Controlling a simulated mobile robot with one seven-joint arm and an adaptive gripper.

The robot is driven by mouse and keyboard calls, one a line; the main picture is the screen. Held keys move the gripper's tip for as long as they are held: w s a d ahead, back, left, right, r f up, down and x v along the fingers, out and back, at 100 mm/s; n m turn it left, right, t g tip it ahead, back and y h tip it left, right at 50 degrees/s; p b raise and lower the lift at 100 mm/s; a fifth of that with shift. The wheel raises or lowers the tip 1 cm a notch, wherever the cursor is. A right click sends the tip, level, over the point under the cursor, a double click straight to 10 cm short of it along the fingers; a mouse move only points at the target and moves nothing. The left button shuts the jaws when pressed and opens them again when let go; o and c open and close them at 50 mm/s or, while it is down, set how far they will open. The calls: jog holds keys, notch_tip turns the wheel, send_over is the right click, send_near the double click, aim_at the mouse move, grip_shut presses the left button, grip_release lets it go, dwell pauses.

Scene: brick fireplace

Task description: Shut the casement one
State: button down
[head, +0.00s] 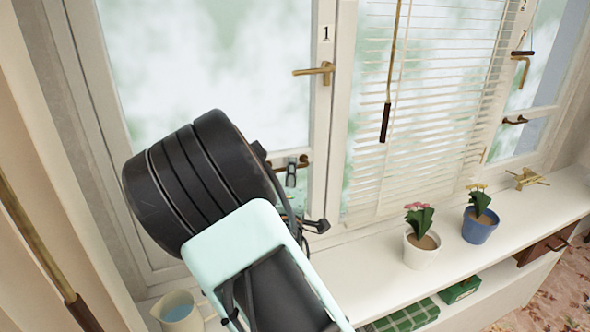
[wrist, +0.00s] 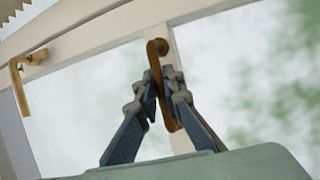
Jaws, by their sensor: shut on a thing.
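The casement marked 1 (head: 215,75) is the tall white-framed window at the left in the head view. Its brass lever handle (head: 315,71) points left from the right stile. A dark brown handle (head: 304,160) is lower on the same side and also shows in the wrist view (wrist: 172,112). My gripper (head: 291,172) is at this brown handle; in the wrist view its fingers (wrist: 162,85) are shut on it from both sides. My arm covers the casement's lower part, and I cannot tell whether a gap is open at its edge.
White blinds (head: 425,100) hang to the right, with a brown-tipped wand (head: 385,122). The sill (head: 375,272) holds a white pot (head: 421,250), a blue pot (head: 480,225) and a brass ornament (head: 527,179). A jug (head: 180,315) stands below my arm. Another casement (head: 535,60) is at far right.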

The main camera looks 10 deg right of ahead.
jog(key=shift+s+f, duration=0.15)
jog(key=shift+f, duration=0.1)
jog(key=c, duration=2.5)
grip_release()
jog(key=shift+o, duration=0.9)
jog(key=shift+s+r, duration=0.2)
jog(key=shift+s, duration=0.1)
jog(key=shift+w, duration=0.1)
jog(key=v, duration=0.7)
jog(key=shift+s, duration=0.25)
